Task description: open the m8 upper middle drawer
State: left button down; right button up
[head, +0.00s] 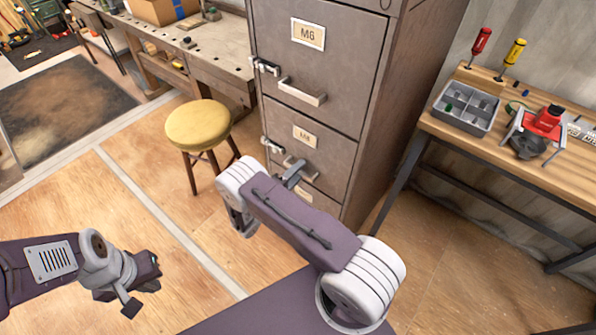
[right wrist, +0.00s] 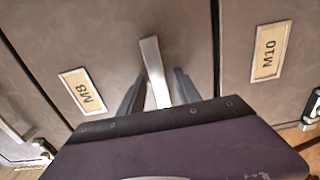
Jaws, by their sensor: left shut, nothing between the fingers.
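The M8 drawer, with its small label (head: 305,136), is in the grey cabinet below the M6 drawer (head: 322,80). It looks flush with the cabinet front. In the right wrist view its M8 label (right wrist: 81,91) is left of a pale bar handle (right wrist: 153,65). My right gripper (head: 292,178) is at this handle in the head view. In the right wrist view its fingers (right wrist: 157,95) are open, one on each side of the handle, with gaps showing. My left gripper (head: 144,297) is shut and empty over the floor at lower left, away from the cabinet.
The M10 drawer label (right wrist: 269,52) is beside M8 in the right wrist view. A yellow stool (head: 198,126) stands left of the cabinet. A workbench (head: 548,160) with a grey tray (head: 467,121) is at right.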

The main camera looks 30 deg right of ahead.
grip_shut()
dwell(1.4)
